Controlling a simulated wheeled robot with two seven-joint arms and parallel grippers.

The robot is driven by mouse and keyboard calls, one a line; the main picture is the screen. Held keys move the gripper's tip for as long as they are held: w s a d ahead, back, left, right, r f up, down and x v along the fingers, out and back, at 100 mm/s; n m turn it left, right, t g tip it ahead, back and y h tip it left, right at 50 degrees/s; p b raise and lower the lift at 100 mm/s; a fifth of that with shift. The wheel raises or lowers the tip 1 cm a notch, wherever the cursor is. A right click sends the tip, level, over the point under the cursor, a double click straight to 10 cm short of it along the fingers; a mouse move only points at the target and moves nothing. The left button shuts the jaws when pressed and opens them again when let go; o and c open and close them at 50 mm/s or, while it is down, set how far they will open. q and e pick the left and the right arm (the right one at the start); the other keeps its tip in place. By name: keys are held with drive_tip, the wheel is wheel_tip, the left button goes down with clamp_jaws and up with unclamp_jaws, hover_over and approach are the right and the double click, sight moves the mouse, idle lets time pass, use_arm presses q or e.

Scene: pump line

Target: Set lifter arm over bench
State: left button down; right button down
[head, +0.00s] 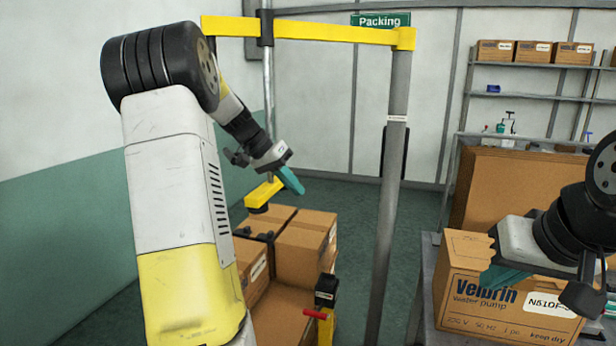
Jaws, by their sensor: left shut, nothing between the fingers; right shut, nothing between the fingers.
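The lifter arm (335,33) is a yellow horizontal beam at the top of a grey post (395,180). It reaches left from the post, over the stacked boxes and not over the bench. A metal rod hangs from a black collar on it, and a yellow and black head (263,194) shows below, just above the boxes. My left gripper (291,180) is shut and empty, in front of the rod and near that head. The bench (428,290) is at the lower right, partly hidden by a carton. My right gripper (500,278) is shut and empty in front of that carton.
A Velprin water pump carton (500,300) stands on the bench, with a larger brown carton (520,185) behind. Brown boxes (302,250) are stacked at lower centre. A yellow stand with a red handle (316,314) is beside them. Shelves (540,97) stand at the back right.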

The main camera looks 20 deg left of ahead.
use_arm(q)
drive_tip(key=d+f, duration=0.2)
drive_tip(key=d, duration=0.3)
drive_tip(key=shift+w+d+f, duration=0.15)
drive_tip(key=shift+d+f, duration=0.05)
drive_tip(key=shift+f, duration=0.15)
idle(1.4)
